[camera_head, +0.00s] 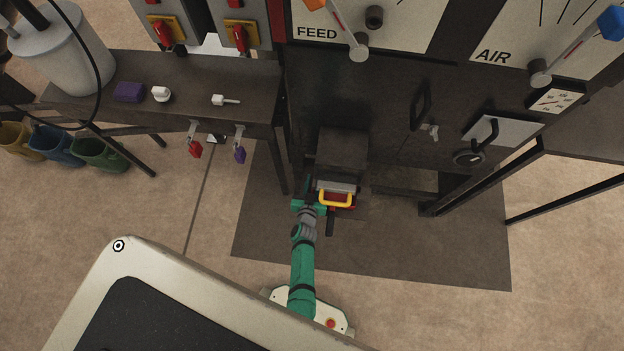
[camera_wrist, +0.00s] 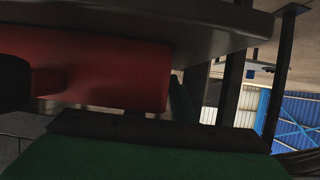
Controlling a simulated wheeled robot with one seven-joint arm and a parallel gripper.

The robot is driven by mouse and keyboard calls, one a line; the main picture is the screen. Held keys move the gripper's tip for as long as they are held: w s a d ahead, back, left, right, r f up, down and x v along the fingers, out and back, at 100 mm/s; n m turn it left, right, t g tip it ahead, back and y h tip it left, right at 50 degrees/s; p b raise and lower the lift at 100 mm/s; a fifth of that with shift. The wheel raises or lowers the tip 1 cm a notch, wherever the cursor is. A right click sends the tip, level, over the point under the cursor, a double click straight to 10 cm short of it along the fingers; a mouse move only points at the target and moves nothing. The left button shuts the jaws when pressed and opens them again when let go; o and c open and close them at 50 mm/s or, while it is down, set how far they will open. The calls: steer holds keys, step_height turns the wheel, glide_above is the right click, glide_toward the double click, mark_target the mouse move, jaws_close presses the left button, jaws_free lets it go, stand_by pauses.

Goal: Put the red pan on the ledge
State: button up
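The red pan (camera_head: 346,206) shows only as a small red patch in the head view, at the front of the dark machine, mostly covered by a yellow handle-like bar and a grey top. In the wrist view a large red surface (camera_wrist: 110,75), apparently the pan, fills the upper left. My gripper (camera_head: 316,201) is right beside the pan, at the end of my green arm. In the wrist view a dark edge of my gripper lies just below the red surface. Its fingertips are hidden, so I cannot tell whether it grips. A dark protruding block (camera_head: 342,148), possibly the ledge, is just behind.
A dark bench (camera_head: 200,85) with small items stands at left. Red and purple tags (camera_head: 195,149) hang from its front. A low dark opening (camera_head: 405,181) lies right of the pan. The dark floor mat (camera_head: 420,250) in front is mostly clear.

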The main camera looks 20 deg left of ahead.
steer(key=v, duration=1.2)
steer(key=shift+s+d, duration=0.1)
steer(key=shift+s, duration=0.05)
steer(key=s+d+r+m+t+h, duration=0.1)
steer(key=s+d+r, duration=0.45)
steer(key=r, duration=0.25)
steer(key=s+d+r+m+t+h, duration=0.1)
steer(key=s+d+r, duration=0.3)
steer(key=s+r, duration=0.35)
steer(key=s+d+r, duration=0.2)
steer(key=r, duration=0.8)
steer(key=s+d+r+m+h, duration=0.1)
steer(key=s+d+r, duration=0.2)
steer(key=r, duration=0.6)
steer(key=shift+s+d+r+t+h, duration=0.25)
steer(key=shift+s+r+t+h, duration=0.05)
steer(key=shift+r, duration=0.1)
